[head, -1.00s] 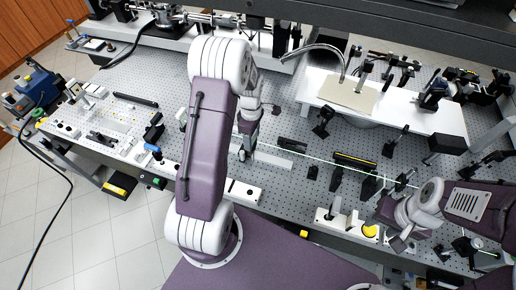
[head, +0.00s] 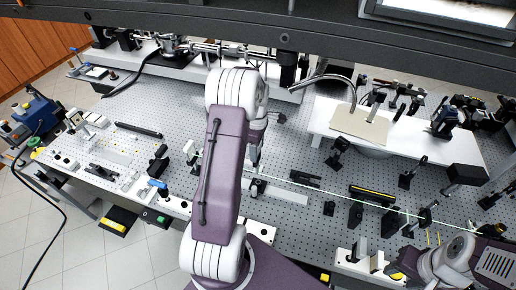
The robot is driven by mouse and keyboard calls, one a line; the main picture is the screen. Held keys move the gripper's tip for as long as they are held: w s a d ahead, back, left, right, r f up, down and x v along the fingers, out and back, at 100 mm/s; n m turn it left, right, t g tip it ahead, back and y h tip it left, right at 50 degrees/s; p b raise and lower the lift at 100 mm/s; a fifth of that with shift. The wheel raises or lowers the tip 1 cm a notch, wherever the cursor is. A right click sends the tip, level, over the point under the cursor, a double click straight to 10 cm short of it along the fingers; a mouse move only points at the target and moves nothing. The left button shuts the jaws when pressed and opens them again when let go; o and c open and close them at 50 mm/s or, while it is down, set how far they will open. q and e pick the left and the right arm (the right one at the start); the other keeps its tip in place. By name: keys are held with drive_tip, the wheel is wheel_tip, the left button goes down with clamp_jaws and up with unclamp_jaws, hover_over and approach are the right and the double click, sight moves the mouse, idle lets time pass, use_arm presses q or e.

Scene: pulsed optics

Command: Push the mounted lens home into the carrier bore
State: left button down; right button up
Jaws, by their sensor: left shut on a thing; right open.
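My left gripper (head: 255,165) points down over the middle of the perforated optics table (head: 300,215). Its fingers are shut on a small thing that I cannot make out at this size. The mounted lens and the carrier bore cannot be told apart with certainty here. My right gripper (head: 400,275) is open at the lower right, low in the picture and partly hidden by its own wrist.
A green beam (head: 330,190) crosses the table right of my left gripper. Black mounts (head: 370,194) stand along it. A white raised board (head: 400,140) is behind. A dark overhead shelf (head: 320,45) spans the top. A pale breadboard (head: 110,150) lies left.

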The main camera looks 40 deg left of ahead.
use_arm(q)
drive_tip(key=f+b, duration=0.2)
drive_tip(key=f, duration=0.1)
drive_tip(key=f+b, duration=0.1)
drive_tip(key=shift+d+f, duration=0.25)
drive_tip(key=shift+f, duration=0.15)
drive_tip(key=shift+d, duration=0.1)
use_arm(e)
drive_tip(key=f, duration=0.3)
drive_tip(key=shift+s+d+f, duration=0.1)
drive_tip(key=shift+d+f, duration=0.1)
drive_tip(key=shift+d, duration=0.1)
use_arm(q)
drive_tip(key=shift+d+r, duration=0.1)
drive_tip(key=shift+d, duration=0.05)
use_arm(e)
drive_tip(key=shift+d, duration=0.15)
drive_tip(key=shift+r, duration=0.15)
use_arm(q)
drive_tip(key=shift+a, duration=0.2)
drive_tip(key=shift+d+p, duration=0.2)
drive_tip(key=shift+p, duration=0.1)
drive_tip(key=shift+f+b, duration=0.5)
drive_tip(key=shift+f, duration=0.25)
use_arm(e)
drive_tip(key=shift+f, duration=0.45)
